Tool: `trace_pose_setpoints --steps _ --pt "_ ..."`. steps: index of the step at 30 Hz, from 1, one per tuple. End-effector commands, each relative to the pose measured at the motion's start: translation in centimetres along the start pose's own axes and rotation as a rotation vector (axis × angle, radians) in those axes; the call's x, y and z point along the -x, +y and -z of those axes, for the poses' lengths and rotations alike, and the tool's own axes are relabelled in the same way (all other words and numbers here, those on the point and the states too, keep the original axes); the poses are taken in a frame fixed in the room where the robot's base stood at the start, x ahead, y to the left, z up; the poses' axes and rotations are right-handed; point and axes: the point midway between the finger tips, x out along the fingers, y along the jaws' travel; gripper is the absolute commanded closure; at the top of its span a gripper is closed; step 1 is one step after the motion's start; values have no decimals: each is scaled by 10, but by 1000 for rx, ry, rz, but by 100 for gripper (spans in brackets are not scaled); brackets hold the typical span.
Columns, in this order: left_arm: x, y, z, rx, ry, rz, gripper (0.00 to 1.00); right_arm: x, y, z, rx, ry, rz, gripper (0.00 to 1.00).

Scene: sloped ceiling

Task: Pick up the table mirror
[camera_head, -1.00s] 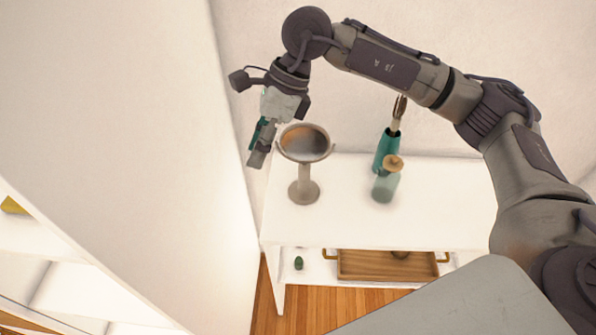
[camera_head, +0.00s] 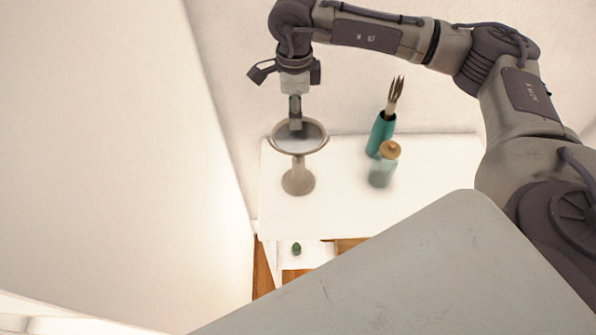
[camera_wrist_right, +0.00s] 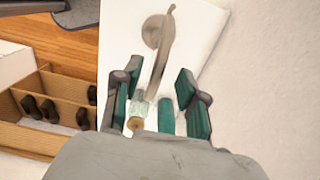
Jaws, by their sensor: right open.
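The table mirror (camera_head: 298,186) stands upright on the white table, with a round tilted head, a stem and a round base. My right gripper (camera_head: 295,125) points down over the mirror's head and overlaps its upper part in the head view. In the right wrist view the gripper (camera_wrist_right: 159,75) has its fingers spread, and the mirror (camera_wrist_right: 155,32) shows nearly edge-on, partly between and beyond the fingertips. I cannot tell whether they touch. My left gripper is not in view.
A teal vase (camera_head: 379,134) with brushes and a pale green jar (camera_head: 381,175) with a brown lid stand right of the mirror on the white table (camera_head: 440,180). A tall white panel (camera_head: 110,170) rises at the left. A green egg-shaped item (camera_head: 296,249) lies on the lower shelf.

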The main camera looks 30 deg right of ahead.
Motion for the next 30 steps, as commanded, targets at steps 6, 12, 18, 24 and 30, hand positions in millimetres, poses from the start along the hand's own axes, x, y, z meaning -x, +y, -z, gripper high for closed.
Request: trace_pose_setpoints --steps 6,12,18,24,30 --pt "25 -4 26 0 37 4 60 -28 1 8 0 3 -4 58" --pt "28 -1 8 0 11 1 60 -47 1 7 0 0 -1 58" --pt "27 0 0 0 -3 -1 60 -48 0 7 0 0 -1 58" --pt "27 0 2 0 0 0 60 -48 0 7 0 0 -1 92" --pt "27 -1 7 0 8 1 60 -48 0 7 0 0 0 100"
